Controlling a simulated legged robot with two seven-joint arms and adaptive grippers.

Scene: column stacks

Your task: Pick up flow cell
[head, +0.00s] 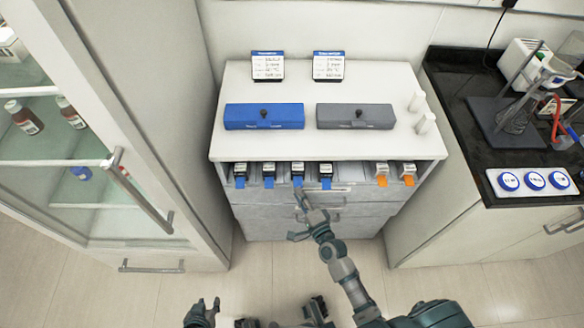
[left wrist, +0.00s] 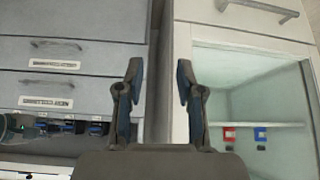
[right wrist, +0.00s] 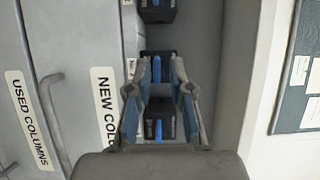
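Several small dark cartridges with blue tabs, which look like flow cells, stand in the open bay under the counter top; one (head: 297,169) is straight ahead of my right gripper (head: 303,200). In the right wrist view, a blue-tabbed cartridge (right wrist: 156,68) shows between the fingertips of my right gripper (right wrist: 155,72). The fingers are apart; I cannot tell if they touch it. Two orange-tabbed cartridges (head: 395,173) stand further right. My left gripper (head: 202,312) is low at the front, open and empty, also in the left wrist view (left wrist: 159,78).
Drawers labelled "NEW COL..." (right wrist: 107,108) and "USED COLUMNS" (right wrist: 27,120) are beside the right gripper. A glass cabinet (head: 70,130) stands left.

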